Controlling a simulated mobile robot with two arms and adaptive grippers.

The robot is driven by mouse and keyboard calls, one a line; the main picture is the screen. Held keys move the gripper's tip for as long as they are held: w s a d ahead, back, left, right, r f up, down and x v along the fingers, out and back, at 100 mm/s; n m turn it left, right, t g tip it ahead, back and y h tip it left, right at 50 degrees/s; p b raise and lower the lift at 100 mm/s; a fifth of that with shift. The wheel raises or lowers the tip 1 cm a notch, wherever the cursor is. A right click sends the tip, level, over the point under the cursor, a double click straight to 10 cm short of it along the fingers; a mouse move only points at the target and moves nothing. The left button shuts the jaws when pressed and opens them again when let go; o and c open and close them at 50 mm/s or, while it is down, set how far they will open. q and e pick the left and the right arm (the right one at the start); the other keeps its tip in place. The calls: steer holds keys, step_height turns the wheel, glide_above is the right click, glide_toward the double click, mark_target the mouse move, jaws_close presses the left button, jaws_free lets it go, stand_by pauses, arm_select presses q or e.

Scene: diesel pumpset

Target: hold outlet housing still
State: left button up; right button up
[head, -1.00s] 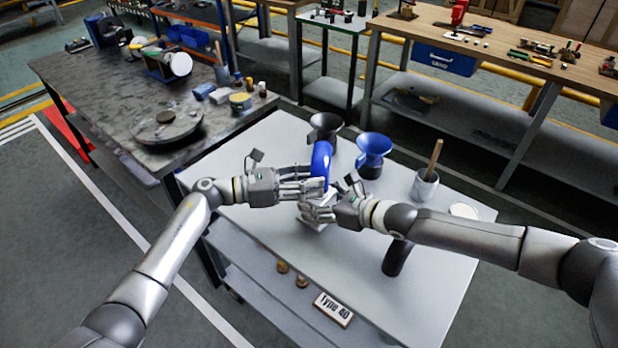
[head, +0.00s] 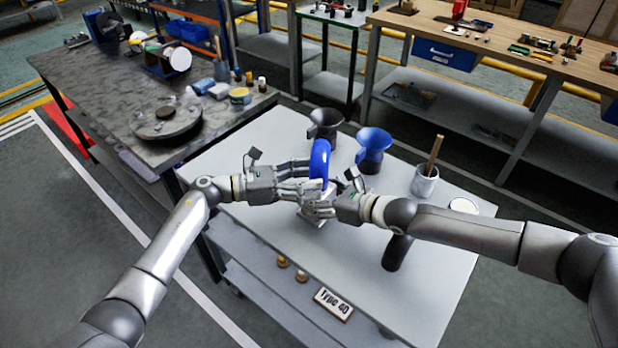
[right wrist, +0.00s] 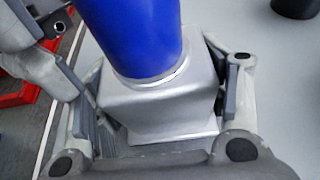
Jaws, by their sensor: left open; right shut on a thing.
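The outlet housing is a silver square block with a blue curved pipe (head: 319,163) rising from it, standing upright on the white table. In the right wrist view its silver body (right wrist: 160,110) sits between the fingers of my right gripper (head: 322,207), which is shut on it. My left gripper (head: 308,180) is open beside the blue pipe, on its left. Its fingers (right wrist: 35,60) also show at the left edge of the right wrist view. Fingers hide much of the silver body in the head view, and I cannot tell whether the left fingers touch the housing.
A dark funnel (head: 325,124) and a blue funnel (head: 373,148) stand behind. A cup with a wooden handle (head: 425,182), a white disc (head: 463,206) and a black cylinder (head: 397,252) are at right. The table's right front is clear.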

arm_select(q)
steer(key=v, duration=1.1)
steer(key=shift+a, duration=0.3)
arm_select(e)
steer(key=o, duration=1.5)
